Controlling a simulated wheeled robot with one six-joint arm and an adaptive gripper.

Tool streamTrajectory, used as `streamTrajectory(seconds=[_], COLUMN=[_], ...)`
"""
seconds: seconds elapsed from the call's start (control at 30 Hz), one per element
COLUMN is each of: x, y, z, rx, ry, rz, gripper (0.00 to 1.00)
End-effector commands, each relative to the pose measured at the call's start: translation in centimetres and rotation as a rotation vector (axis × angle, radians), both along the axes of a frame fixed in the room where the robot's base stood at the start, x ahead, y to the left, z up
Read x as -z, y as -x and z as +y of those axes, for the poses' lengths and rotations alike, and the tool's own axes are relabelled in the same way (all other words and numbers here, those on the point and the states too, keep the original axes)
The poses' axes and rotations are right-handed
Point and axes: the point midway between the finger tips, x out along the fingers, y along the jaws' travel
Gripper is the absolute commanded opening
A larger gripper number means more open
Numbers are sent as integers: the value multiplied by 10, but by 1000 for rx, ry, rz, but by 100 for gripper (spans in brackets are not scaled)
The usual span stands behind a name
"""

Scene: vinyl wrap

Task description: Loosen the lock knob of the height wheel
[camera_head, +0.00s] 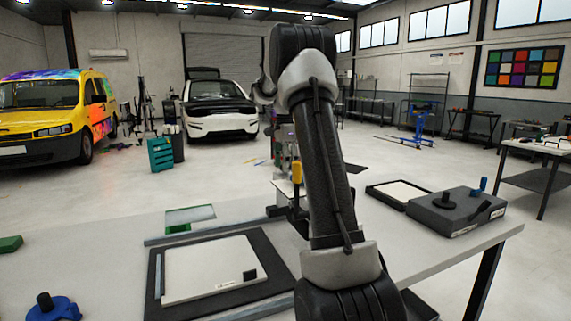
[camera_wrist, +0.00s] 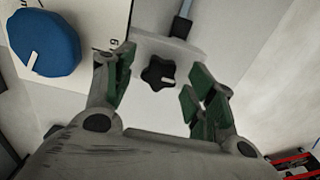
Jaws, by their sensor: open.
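In the wrist view the lock knob (camera_wrist: 158,73) is a small black star-shaped knob with a white mark, on a pale grey block. The height wheel (camera_wrist: 40,42) is a larger blue ribbed wheel with a white line, left of the knob beside a white plate with printed marks. My gripper (camera_wrist: 161,68) is open, its green-padded fingers on either side of the knob. Gaps show between the knob and both fingers. A dark rod with a blue part (camera_wrist: 181,24) rises behind the knob. In the head view my arm hides my gripper, and I cannot make out the knob.
On the workbench (camera_head: 110,262) lie a white panel on a dark mat (camera_head: 205,272), a grey box (camera_head: 455,213) with a black knob and blue lever, and a dark-framed tray (camera_head: 400,193). A blue round part (camera_head: 62,307) sits at the front left.

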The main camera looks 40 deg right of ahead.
Motion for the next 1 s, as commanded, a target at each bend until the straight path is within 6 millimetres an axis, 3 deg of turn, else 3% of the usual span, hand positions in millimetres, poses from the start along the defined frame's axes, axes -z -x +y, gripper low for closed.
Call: streamTrajectory(seconds=[0.23, 0.5, 1.0], x=[1, 0, 0], y=[0, 0, 0], z=[0, 0, 0], rx=[0, 0, -125], ry=[0, 0, 0], rz=[-1, -1, -2], gripper=[54, 9, 9])
